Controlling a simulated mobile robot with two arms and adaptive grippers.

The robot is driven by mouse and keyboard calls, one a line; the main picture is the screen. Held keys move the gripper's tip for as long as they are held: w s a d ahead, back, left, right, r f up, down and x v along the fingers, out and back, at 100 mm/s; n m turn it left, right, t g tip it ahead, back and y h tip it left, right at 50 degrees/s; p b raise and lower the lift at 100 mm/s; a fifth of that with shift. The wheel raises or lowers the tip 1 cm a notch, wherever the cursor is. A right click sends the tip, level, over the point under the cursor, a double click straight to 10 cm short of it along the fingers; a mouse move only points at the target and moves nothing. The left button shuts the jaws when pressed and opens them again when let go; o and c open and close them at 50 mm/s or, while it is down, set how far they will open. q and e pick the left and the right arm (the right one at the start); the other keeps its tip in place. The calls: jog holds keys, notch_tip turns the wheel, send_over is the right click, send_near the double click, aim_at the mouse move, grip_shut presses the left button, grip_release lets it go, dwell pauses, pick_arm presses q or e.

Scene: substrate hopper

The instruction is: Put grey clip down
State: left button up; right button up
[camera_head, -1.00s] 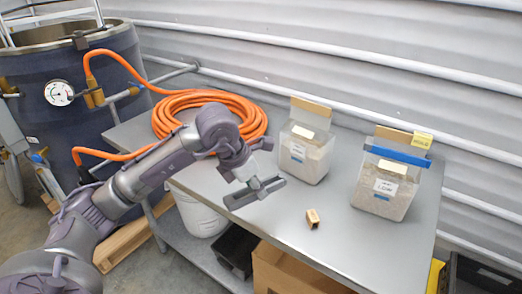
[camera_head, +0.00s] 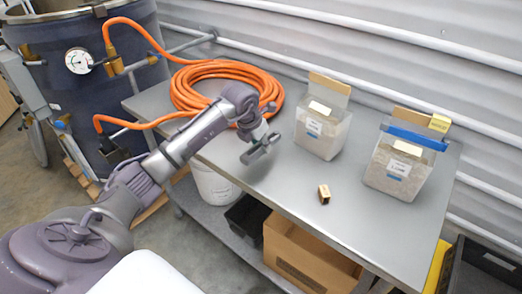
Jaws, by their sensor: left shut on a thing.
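My left gripper (camera_head: 256,142) is over the left part of the grey table, in front of the orange hose coil. It is shut on the grey clip (camera_head: 262,150), a dark grey bar that shows at its fingertips. The gripper covers part of the clip. I cannot tell whether the clip touches the tabletop (camera_head: 270,190). My right gripper is not in view.
Two clear bags of grain with labels stand on the table, one at the middle (camera_head: 322,138) and one at the right (camera_head: 398,175) with a blue clip (camera_head: 414,137) across its top. A small tan block (camera_head: 324,194) lies in front. The coiled orange hose (camera_head: 225,85) lies behind.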

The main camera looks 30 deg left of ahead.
aim_at(263, 158)
pick_arm(q)
notch_tip(263, 158, down, 3)
jog(key=shift+f+p, duration=0.15)
jog(key=shift+p, duration=0.5)
jog(key=shift+f, duration=0.25)
jog(key=shift+f, duration=0.1)
jog(key=shift+f, duration=0.15)
jog(key=o, duration=1.1)
